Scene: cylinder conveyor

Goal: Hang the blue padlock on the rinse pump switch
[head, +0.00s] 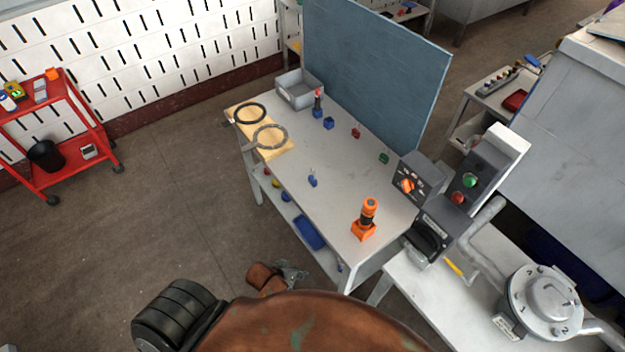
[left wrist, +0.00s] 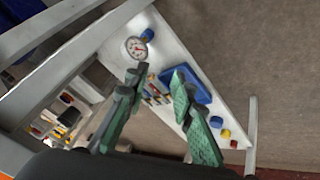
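A small blue item with a thin silver upper part (head: 312,180) stands near the middle of the grey table and looks like the blue padlock. The likely rinse pump switch is a dark box with an orange knob (head: 407,185), right of the table; its label is too small to read. My left gripper (head: 292,273) is low in front of the table, well away from both. In the left wrist view its green-padded fingers (left wrist: 160,78) are apart with nothing held between them. My right gripper is out of view.
The table (head: 335,205) also bears an orange device (head: 366,218), two rings (head: 270,136), a grey bin (head: 299,90) and small coloured items. Its lower shelf holds a blue tray (head: 309,232) and a gauge (left wrist: 137,47). A green-and-red button box (head: 477,172) stands beside the switch.

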